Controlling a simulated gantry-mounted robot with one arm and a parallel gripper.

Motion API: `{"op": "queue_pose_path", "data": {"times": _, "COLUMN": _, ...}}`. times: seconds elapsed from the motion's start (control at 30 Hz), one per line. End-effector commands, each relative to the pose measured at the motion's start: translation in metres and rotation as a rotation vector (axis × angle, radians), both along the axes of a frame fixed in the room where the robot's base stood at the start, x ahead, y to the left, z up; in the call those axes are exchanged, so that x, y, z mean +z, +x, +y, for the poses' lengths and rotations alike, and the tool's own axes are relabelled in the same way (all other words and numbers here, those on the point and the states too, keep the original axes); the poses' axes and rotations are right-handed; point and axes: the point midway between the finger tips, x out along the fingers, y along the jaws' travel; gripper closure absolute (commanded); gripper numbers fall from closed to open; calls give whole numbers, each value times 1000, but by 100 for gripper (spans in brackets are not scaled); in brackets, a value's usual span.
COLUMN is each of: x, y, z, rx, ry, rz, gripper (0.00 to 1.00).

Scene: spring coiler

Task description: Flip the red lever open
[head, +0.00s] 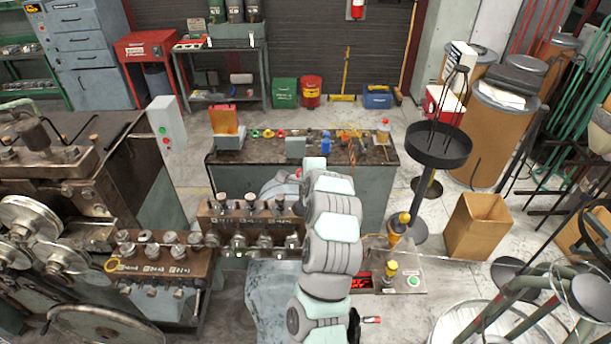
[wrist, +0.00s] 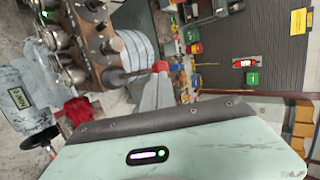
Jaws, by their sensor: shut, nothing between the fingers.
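A short red handle (head: 371,320) with a pale tip shows at the bottom of the head view, right of my arm; it looks like the red lever. I cannot tell which of these is the lever. My pale green housing covers the bottom.
A machine block with several knobs (head: 250,225) stands left of my arm. A control box with a yellow-topped stick and green button (head: 414,281) is at right. A workbench (head: 385,158) stands behind, and an open carton (head: 478,225) is on the floor at right.

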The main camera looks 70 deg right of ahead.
Motion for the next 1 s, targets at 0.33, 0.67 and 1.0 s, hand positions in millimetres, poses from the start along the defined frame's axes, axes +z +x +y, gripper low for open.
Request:
{"op": "queue_pose_path", "data": {"times": 0.33, "x": 39, "y": -28, "z": 44, "rx": -4, "ry": -12, "rz": -7, "gripper": 100}}
{"op": "queue_pose_path", "data": {"times": 0.67, "x": 65, "y": -44, "z": 73, "rx": -1, "ry": -6, "rz": -4, "gripper": 100}}
{"op": "queue_pose_path", "data": {"times": 1.0, "x": 63, "y": -47, "z": 76, "rx": -2, "ry": -6, "rz": -3, "gripper": 100}}
